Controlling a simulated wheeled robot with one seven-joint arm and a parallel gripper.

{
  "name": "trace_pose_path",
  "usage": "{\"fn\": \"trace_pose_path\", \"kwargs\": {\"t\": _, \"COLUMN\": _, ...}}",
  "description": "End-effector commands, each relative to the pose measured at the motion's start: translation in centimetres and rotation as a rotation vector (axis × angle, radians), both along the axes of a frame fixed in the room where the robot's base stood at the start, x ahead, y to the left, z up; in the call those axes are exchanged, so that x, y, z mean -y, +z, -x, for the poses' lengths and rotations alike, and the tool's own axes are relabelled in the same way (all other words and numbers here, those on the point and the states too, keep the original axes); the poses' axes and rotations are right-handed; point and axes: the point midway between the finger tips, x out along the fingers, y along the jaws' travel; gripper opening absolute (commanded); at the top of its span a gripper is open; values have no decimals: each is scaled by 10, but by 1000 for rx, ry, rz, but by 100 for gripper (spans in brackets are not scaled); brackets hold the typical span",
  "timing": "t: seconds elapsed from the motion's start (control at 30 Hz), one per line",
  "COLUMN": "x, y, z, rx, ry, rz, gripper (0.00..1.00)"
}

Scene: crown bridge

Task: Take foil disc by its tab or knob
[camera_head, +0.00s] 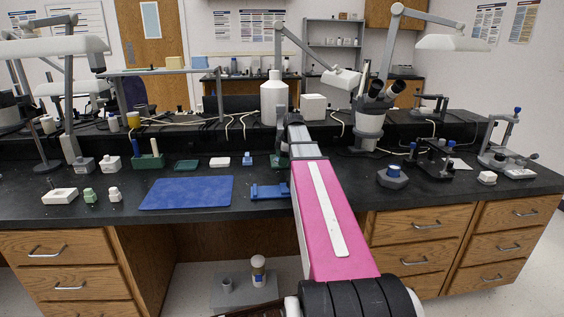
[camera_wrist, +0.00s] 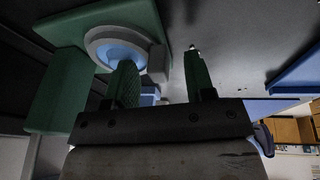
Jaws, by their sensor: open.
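My gripper (camera_wrist: 161,60) is open, with its two green fingers apart. In the wrist view a round pale grey ring with a blue centre (camera_wrist: 118,46) sits against a green block (camera_wrist: 55,95); it may be the foil disc, but I cannot tell for sure. A small pale piece (camera_wrist: 157,62) at its right edge shows between my fingers. The left finger overlaps the ring in the picture; contact cannot be told.
A blue mat (camera_head: 187,193) and a blue holder (camera_head: 268,191) lie left of my arm. A small blue-and-white item (camera_head: 247,159) and a white block (camera_head: 220,161) stand behind. A tall white bottle (camera_head: 274,98) and a microscope (camera_head: 369,115) stand farther back. Bench right of my arm is partly clear.

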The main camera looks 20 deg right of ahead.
Motion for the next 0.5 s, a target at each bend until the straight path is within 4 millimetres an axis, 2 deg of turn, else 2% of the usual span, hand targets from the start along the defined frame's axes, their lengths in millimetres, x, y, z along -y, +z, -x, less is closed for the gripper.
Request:
{"fn": "trace_pose_path", "kwargs": {"t": 0.03, "x": 0, "y": 0, "z": 0, "rx": 0, "ry": 0, "rz": 0, "gripper": 43}}
{"fn": "trace_pose_path", "kwargs": {"t": 0.17, "x": 0, "y": 0, "z": 0, "rx": -1, "ry": 0, "rz": 0, "gripper": 1}}
{"fn": "trace_pose_path", "kwargs": {"t": 0.5, "x": 0, "y": 0, "z": 0, "rx": -2, "ry": 0, "rz": 1, "gripper": 0}}
